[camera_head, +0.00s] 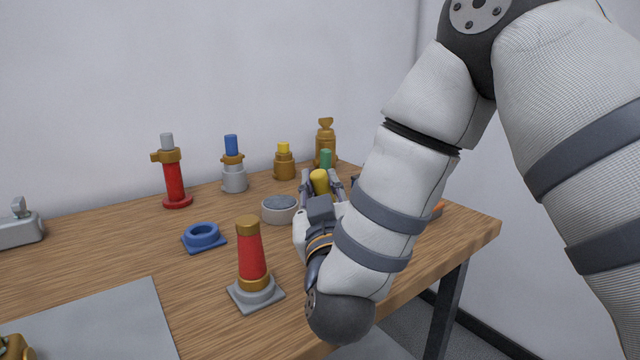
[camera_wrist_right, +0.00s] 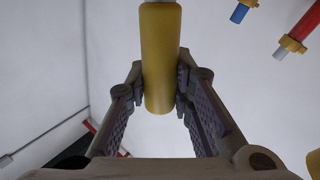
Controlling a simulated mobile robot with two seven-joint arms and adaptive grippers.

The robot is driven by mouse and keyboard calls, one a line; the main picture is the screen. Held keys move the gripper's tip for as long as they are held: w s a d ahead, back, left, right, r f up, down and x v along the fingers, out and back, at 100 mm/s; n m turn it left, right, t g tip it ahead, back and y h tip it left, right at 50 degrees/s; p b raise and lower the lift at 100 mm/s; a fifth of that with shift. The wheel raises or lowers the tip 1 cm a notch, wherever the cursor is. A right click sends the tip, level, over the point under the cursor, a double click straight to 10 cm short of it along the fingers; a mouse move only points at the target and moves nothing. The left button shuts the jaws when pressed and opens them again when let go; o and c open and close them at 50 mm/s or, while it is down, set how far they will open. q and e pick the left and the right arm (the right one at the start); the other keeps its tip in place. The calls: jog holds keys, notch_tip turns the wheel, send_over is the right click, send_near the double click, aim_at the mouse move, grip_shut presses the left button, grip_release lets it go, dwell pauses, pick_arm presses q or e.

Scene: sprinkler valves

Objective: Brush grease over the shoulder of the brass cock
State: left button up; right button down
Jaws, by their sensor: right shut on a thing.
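My right gripper (camera_head: 321,184) is shut on a yellow-handled tool, probably the brush (camera_head: 319,179). In the right wrist view the yellow handle (camera_wrist_right: 160,60) stands between the fingers (camera_wrist_right: 160,95), with a grey part at its top; any bristles are out of frame. A round grey tin (camera_head: 280,208) sits just left of the gripper. My left gripper is not in view.
On the wooden table (camera_head: 120,255) stand a red valve (camera_head: 174,184), a blue-topped valve (camera_head: 233,178), a yellow-topped brass valve (camera_head: 284,165) and a red valve in front (camera_head: 252,255).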

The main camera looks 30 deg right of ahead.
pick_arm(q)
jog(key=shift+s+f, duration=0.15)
pick_arm(e)
jog(key=shift+f, duration=0.55)
dwell(1.1)
jog(key=shift+r, duration=0.1)
notch_tip(320, 180, up, 7)
jog(key=p, duration=0.3)
jog(key=shift+s+p, duration=0.1)
jog(key=shift+p, duration=0.3)
jog(key=shift+r, duration=0.1)
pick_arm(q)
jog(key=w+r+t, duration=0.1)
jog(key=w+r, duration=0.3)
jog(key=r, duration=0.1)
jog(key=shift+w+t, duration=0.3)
pick_arm(e)
jog(key=shift+f, duration=0.2)
